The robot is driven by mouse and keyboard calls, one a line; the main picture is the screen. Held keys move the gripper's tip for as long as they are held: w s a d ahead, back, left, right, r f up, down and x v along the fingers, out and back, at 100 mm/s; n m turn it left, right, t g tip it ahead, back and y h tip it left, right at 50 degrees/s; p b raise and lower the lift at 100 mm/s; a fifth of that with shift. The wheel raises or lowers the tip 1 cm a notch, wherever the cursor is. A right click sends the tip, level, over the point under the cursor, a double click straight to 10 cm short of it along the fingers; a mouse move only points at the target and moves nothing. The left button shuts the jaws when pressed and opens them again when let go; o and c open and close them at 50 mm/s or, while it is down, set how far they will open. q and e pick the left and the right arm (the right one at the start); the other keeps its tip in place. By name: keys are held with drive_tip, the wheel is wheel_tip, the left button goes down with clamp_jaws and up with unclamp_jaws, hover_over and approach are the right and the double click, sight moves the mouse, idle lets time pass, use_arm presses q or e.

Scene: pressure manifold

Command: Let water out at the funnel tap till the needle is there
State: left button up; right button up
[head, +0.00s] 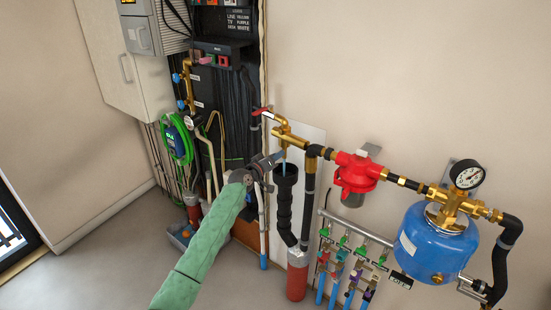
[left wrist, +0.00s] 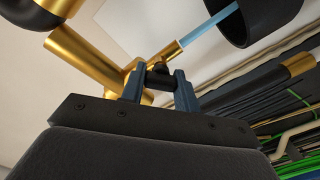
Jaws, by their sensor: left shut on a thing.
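The brass funnel tap (head: 284,133) is on the pipe at centre, and its brass spout also shows in the left wrist view (left wrist: 167,53). A light blue stream of water (left wrist: 208,30) runs from the spout into the black funnel (head: 287,170). My left gripper (head: 274,160) is at the tap. In the left wrist view its fingers (left wrist: 160,86) are shut on the small black tap handle (left wrist: 160,72). The round gauge (head: 468,177) with a white dial stands at right; its needle is too small to read surely. My right gripper is out of view.
A red valve body (head: 357,173) and a blue tank (head: 437,243) stand to the right. A manifold with green handles (head: 345,240) is below. A lever with a red grip (head: 262,111) is above the tap. A green hose coil (head: 178,142) hangs at left. The left floor is clear.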

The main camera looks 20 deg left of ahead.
use_arm(q)
drive_tip(key=shift+n, duration=0.5)
drive_tip(key=shift+a+n, duration=0.1)
drive_tip(key=shift+n, duration=0.3)
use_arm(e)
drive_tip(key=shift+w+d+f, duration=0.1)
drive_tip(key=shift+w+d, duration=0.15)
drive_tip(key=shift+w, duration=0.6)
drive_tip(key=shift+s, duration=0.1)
